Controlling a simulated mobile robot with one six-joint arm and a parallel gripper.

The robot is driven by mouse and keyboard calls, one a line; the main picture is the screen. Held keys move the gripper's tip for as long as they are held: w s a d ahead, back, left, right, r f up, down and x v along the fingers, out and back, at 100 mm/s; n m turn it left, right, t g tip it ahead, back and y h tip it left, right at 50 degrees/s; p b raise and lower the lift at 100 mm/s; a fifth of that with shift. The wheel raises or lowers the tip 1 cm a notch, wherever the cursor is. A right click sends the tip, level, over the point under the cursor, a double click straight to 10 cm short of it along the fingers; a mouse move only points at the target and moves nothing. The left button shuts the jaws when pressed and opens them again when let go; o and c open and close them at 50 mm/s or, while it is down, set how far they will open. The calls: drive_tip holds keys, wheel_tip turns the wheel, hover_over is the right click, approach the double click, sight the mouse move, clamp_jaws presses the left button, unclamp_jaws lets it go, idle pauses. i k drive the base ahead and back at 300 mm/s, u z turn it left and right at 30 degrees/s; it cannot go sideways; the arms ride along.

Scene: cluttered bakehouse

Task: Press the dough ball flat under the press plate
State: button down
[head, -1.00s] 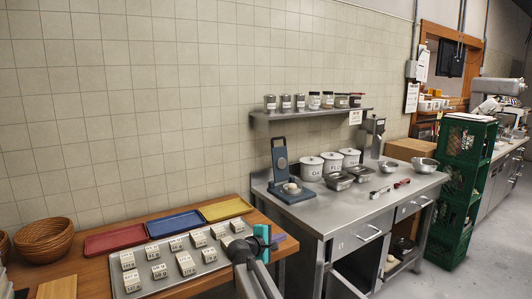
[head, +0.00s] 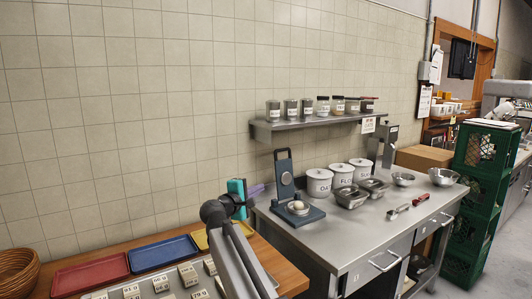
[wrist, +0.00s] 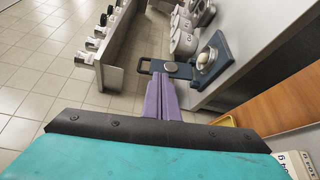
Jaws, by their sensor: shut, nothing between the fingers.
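The blue dough press stands at the near left of the steel table. Its lid with the round grey press plate (head: 286,178) stands upright, swung open. The pale dough ball (head: 298,204) sits on the round bed of the press base (head: 301,216). In the wrist view the press plate (wrist: 171,67) and the dough ball (wrist: 204,58) both show, the ball still rounded. My gripper (head: 260,188), teal with purple fingers, is in the air left of the press, apart from it. In the wrist view the purple fingers (wrist: 160,85) are together and empty.
White canisters (head: 319,182) and steel pans (head: 350,196) stand just right of the press. A shelf of jars (head: 310,122) hangs above. Red (head: 90,273) and blue (head: 163,252) trays and labelled blocks cover the wooden table at left.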

sight(284, 168)
drive_tip(key=i, duration=1.15)
drive_tip(key=z, duration=0.05)
